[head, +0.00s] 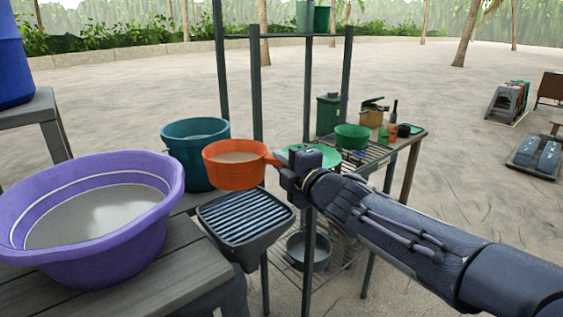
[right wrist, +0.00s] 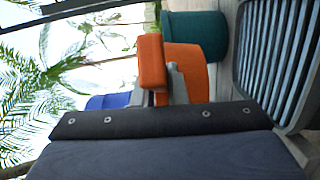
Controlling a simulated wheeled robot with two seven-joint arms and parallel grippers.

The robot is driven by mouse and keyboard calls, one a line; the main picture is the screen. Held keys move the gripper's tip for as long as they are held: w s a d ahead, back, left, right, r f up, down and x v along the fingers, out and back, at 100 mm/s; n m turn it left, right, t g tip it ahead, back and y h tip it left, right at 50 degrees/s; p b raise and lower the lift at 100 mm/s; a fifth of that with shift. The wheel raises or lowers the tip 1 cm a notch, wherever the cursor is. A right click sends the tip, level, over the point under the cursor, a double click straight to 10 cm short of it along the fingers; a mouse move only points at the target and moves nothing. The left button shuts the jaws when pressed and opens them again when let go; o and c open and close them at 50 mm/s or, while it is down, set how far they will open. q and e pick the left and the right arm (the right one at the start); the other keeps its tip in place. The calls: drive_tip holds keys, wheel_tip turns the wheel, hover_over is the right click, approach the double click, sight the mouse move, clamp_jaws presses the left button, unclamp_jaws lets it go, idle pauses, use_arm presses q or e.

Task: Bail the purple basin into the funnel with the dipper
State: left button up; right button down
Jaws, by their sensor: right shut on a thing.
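The purple basin (head: 150,235) stands on a grey bench at the left and holds a greyish liquid. The orange dipper (head: 232,175) is up in the air, right of the basin, roughly level, with pale grey contents showing inside. My right gripper (head: 283,170) is shut on the dipper's handle; the dipper (right wrist: 188,65) and the gripper (right wrist: 164,92) also show in the right wrist view. A dark square funnel (head: 246,240) with a slatted grate on top is just below the dipper in the head view. It also shows at the right in the wrist view (right wrist: 245,50). My left gripper is out of view.
A teal bucket (head: 188,172) stands behind the dipper. A dark metal frame (head: 256,90) rises behind the funnel. A metal pan (head: 309,252) sits on a lower rack. A side table holds a green bowl (head: 353,137) and a bottle (head: 394,112). Open sand lies beyond.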

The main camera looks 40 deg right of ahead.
wheel_tip(320, 180, down, 8)
drive_tip(key=s+a+r+m+g+y+p, duration=0.1)
drive_tip(key=a+m+g+p, duration=0.2)
drive_tip(key=p, duration=0.5)
drive_tip(key=d+m+g+y+p, duration=0.1)
drive_tip(key=m+g+y+p, duration=0.1)
drive_tip(key=p, duration=1)
drive_tip(key=w+d+r+m+g+y+p, duration=0.1)
drive_tip(key=d+m+g+y+p, duration=0.1)
drive_tip(key=p, duration=1.1)
drive_tip(key=w+d+r+m+g+y+p, duration=0.1)
drive_tip(key=m+g+y+p, duration=0.1)
drive_tip(key=p, duration=1.1)
drive_tip(key=shift+w+d+m, duration=0.2)
drive_tip(key=shift+d+m, duration=0.1)
idle(0.9)
